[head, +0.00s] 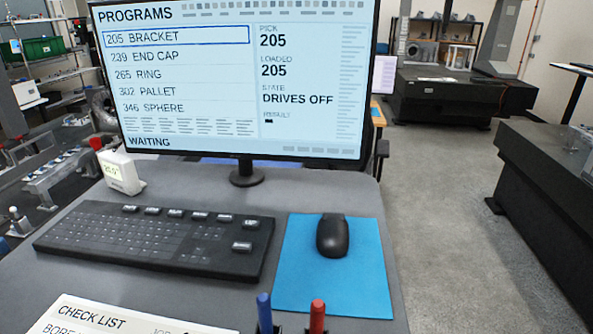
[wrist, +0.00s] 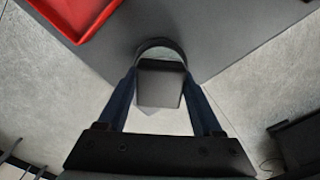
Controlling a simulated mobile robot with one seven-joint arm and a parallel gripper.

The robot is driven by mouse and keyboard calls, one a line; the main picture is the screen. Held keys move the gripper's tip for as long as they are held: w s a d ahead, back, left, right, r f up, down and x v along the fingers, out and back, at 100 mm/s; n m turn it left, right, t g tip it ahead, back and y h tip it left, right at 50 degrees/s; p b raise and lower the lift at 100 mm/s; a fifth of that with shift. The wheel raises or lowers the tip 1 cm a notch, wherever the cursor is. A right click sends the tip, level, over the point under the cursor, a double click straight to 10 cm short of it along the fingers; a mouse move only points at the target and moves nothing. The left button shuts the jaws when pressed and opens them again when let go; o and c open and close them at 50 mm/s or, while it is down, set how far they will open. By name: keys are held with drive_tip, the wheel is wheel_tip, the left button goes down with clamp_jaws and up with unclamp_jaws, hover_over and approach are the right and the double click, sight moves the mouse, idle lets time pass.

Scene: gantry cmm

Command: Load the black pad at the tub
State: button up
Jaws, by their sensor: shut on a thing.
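In the wrist view my gripper (wrist: 161,72) has its two dark blue fingers closed against the sides of a dark block (wrist: 159,88), which I take to be the black pad. A dark curved edge shows just beyond the block; I cannot tell whether it is part of it. A red tub (wrist: 76,36) shows in part at the upper left, on a dark grey surface (wrist: 225,25). The held block is to the right of the tub and apart from it in the picture. My gripper, the block and the tub do not show in the head view.
The head view shows a grey desk with a monitor (head: 235,75), keyboard (head: 155,238), mouse (head: 333,236) on a blue mat (head: 300,285), check list (head: 110,322) and two pens. Open floor (head: 440,210) lies right of the desk, beside a dark bench (head: 545,190).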

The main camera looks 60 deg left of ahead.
drive_tip(key=shift+f, duration=0.55)
idle(1.7)
